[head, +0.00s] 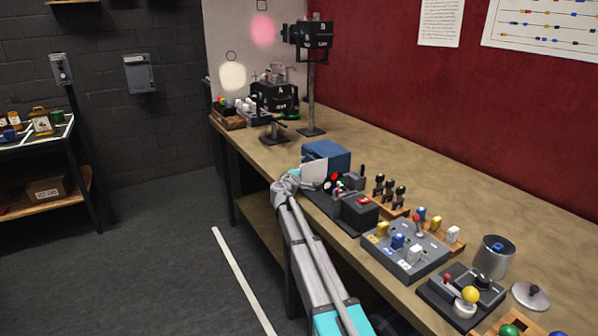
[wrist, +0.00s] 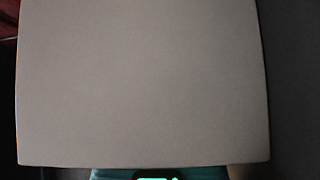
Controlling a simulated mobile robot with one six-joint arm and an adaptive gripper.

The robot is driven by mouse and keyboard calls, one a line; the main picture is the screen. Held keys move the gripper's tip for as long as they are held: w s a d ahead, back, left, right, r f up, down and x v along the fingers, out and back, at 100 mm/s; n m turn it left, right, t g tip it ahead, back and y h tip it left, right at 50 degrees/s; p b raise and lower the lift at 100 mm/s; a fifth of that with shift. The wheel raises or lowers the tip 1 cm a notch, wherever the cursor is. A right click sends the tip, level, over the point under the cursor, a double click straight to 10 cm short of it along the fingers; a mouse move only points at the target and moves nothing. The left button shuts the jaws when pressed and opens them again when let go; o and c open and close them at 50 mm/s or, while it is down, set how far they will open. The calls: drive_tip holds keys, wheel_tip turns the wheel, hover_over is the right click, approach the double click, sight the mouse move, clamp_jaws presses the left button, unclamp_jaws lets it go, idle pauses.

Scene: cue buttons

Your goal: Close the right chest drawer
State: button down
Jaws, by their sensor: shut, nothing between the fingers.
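A small blue box-shaped chest (head: 328,152) stands on the workbench, just beyond the end of my arm. A pale flat panel (head: 315,173) shows at its near side; I cannot tell whether it is a drawer front. No separate left and right drawers can be made out. My gripper (head: 294,182) is by the bench's front edge, close to the panel and mostly hidden by my own wrist. In the wrist view a large plain pale panel (wrist: 145,85) fills most of the picture, very close. My gripper is shut and empty; whether it touches the panel is unclear.
The workbench (head: 440,190) carries a black box with a red button (head: 360,210), a grey switch panel (head: 405,250), a joystick unit (head: 462,292) and a metal canister (head: 494,257). A black lamp stand (head: 311,85) rises farther back.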

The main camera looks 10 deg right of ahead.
drive_tip(key=shift+a, duration=0.1)
drive_tip(key=shift+a, duration=0.1)
drive_tip(key=shift+s+a, duration=0.2)
drive_tip(key=shift+a, duration=0.35)
drive_tip(key=a, duration=0.1)
drive_tip(key=s+a, duration=0.1)
drive_tip(key=shift+s+a, duration=0.15)
drive_tip(key=shift+a, duration=0.25)
drive_tip(key=v, duration=0.9)
drive_tip(key=shift+s, duration=0.15)
drive_tip(key=shift+a, duration=0.1)
